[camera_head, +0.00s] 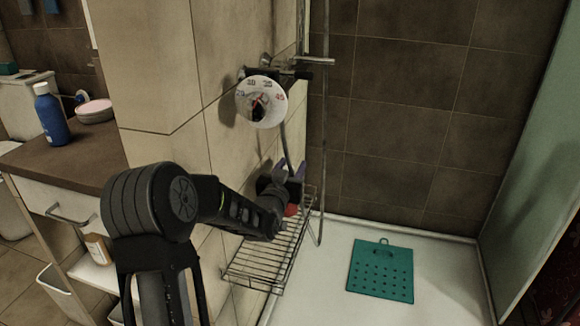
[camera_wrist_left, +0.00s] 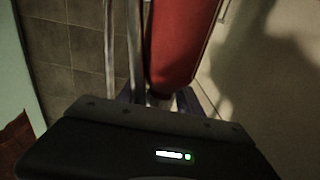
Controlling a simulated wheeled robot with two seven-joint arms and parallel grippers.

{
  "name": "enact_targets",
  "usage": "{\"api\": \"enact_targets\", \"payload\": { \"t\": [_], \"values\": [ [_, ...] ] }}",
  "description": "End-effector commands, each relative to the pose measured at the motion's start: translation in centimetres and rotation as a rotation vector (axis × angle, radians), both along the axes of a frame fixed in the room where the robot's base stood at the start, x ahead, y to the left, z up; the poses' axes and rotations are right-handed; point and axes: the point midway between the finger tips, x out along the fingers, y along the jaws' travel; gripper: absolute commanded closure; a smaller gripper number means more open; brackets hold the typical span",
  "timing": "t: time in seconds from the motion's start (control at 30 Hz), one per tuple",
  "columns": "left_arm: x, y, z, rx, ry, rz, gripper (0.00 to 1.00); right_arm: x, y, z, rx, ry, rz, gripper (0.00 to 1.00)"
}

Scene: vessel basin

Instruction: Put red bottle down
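A red bottle shows only as a small red patch (camera_head: 291,210) at the wire rack (camera_head: 262,262) in the head view, mostly hidden behind my left gripper. In the left wrist view the red bottle (camera_wrist_left: 180,45) is large, just beyond the fingers, and its top is cut off by the frame edge. My left gripper (camera_head: 289,172) is above the back part of the rack, by the tiled wall. Its purple fingertips are spread with a gap between them, and they also show in the left wrist view (camera_wrist_left: 158,100). My right gripper is not in view.
A round dial (camera_head: 262,101) and shower pipes are on the wall above the rack. A green mat (camera_head: 381,271) lies on the white shower floor. A blue bottle (camera_head: 51,116) and a round dish (camera_head: 95,110) stand on the counter at left. A glass panel (camera_head: 535,150) is at right.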

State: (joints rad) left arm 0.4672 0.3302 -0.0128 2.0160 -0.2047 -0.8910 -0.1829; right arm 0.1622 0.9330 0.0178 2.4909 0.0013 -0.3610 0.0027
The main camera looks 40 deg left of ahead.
Motion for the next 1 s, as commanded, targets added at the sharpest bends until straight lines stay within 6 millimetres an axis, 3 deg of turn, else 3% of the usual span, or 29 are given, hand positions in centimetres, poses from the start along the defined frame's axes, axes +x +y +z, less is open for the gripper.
{"api": "enact_targets", "payload": {
  "t": [0.5,0.67,1.0],
  "values": [
    [-0.3,-0.1,0.5,0.000,0.001,0.000,0.50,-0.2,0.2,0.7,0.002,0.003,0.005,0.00],
    [-2.6,-0.9,0.5,0.000,0.002,0.000,0.50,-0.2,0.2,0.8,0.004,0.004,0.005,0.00],
    [-9.2,-3.2,0.5,0.001,0.001,0.001,0.50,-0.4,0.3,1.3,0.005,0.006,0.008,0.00]
  ]
}}
